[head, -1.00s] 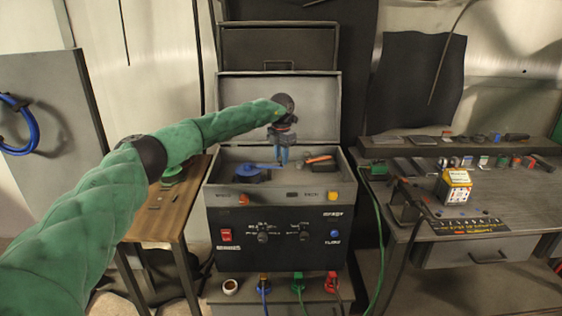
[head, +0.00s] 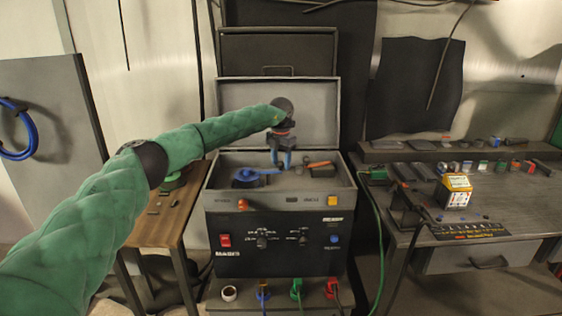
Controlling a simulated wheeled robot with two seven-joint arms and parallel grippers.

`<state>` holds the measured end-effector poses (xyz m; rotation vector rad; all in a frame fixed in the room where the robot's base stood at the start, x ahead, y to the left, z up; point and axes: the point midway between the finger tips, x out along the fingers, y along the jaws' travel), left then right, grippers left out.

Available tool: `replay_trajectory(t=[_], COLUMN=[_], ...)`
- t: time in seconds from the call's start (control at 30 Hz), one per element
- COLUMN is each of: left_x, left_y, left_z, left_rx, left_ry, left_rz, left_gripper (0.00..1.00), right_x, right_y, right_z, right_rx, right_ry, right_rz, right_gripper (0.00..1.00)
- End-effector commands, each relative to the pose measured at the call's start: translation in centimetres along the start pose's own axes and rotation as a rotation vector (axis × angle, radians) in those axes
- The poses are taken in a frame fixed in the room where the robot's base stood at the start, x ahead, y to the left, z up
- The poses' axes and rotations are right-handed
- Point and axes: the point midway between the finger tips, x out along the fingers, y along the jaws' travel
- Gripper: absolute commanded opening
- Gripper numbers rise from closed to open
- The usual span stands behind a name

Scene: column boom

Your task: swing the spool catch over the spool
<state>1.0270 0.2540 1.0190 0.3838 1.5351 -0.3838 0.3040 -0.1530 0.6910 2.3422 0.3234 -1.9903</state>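A dark blue round spool (head: 246,178) lies at the left in the open well on top of the welding machine. A thin light-blue bar (head: 265,171) runs from the spool's top to the right, toward my gripper; it looks like the spool catch, but is too small to be sure. My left gripper (head: 281,165) points down into the well, right of the spool, its two blue fingers apart. The fingertips are close to the bar's right end; I cannot tell whether they touch. My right gripper is not in view.
An orange-handled tool (head: 318,164) lies in the well just right of my gripper. The machine's raised lid (head: 315,110) stands behind. A bench (head: 480,222) with a yellow box (head: 455,190) is at right; a small wooden table (head: 160,226) is at left.

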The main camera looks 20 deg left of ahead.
Motion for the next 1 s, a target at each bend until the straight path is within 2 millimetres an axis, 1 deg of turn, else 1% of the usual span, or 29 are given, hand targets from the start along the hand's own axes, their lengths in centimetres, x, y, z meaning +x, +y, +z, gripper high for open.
replay_trajectory(t=[0.17, 0.27, 0.37, 0.57, 0.7, 0.83, 1.0], left_x=[0.0, -0.6, -1.7, -4.8, -6.5, -7.4, -7.8], left_y=[0.0, 0.0, 0.0, 0.0, 0.0, 0.0, 0.0], left_z=[0.0, 0.0, 0.0, 0.1, 0.1, 0.1, 0.1], left_rx=[0.000, 0.000, 0.001, 0.000, 0.000, 0.000, 0.001], left_ry=[0.001, -0.001, 0.000, 0.000, 0.000, 0.000, 0.000], left_rz=[0.000, 0.000, 0.000, 0.001, 0.001, 0.000, 0.000], left_gripper=[0.48, 0.48, 0.48, 0.48, 0.48, 0.48, 0.48], right_x=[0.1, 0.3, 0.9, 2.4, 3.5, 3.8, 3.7], right_y=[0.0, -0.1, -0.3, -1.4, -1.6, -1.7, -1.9], right_z=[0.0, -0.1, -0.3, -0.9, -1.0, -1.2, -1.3], right_rx=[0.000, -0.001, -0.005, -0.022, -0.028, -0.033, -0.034], right_ry=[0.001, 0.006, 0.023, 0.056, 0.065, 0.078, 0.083], right_rz=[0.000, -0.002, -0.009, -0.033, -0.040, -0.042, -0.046], right_gripper=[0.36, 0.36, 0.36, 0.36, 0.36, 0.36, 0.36])
